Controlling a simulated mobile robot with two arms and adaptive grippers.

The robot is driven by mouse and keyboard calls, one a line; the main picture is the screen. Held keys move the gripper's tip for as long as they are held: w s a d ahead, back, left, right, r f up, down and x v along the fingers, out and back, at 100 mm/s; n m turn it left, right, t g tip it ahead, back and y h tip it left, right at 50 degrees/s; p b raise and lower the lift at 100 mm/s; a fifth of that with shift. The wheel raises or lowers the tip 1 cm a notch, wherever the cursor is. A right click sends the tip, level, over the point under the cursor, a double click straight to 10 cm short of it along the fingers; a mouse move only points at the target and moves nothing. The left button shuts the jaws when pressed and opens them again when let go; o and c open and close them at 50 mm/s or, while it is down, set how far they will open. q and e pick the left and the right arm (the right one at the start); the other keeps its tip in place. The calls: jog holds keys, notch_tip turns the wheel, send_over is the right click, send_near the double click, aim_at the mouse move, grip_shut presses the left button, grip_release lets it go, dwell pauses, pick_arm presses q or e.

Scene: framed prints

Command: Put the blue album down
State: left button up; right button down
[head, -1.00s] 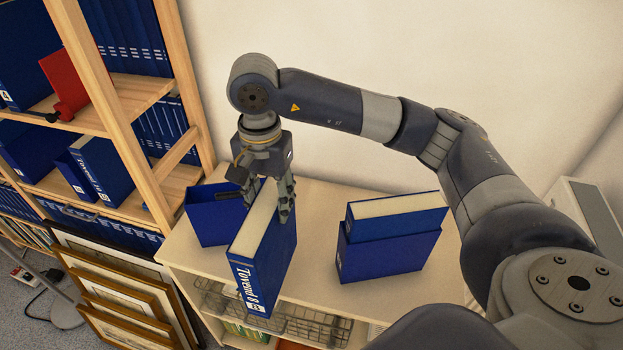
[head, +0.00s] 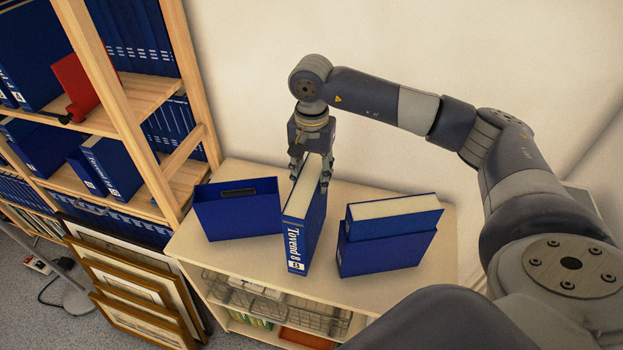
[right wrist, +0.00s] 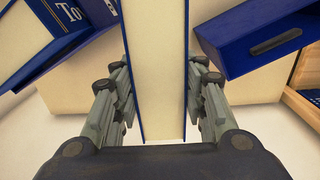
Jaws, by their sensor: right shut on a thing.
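The blue album (head: 305,230), with "Tovend 8" on its spine, stands upright at the low cabinet's top, its spine facing the front edge. My right gripper (head: 312,172) is shut on its upper back end from above. In the right wrist view the album's pale page block (right wrist: 160,70) runs between the two fingers (right wrist: 160,105). Whether its bottom edge touches the cabinet top (head: 340,185) cannot be told for sure. My left gripper is not in view.
An empty blue slipcase (head: 238,215) stands left of the album. A blue slipcase with an album in it (head: 388,245) stands to the right. A wooden shelf (head: 150,130) with blue albums and a red object (head: 85,85) is at left. Framed prints (head: 130,280) lean below it.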

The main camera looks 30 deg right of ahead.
jog(key=shift+a+f+p, duration=0.1)
jog(key=shift+f+p, duration=0.55)
jog(key=shift+f, duration=0.6)
jog(key=shift+f, duration=0.15)
jog(key=c, duration=1)
grip_release()
jog(key=shift+o, duration=0.2)
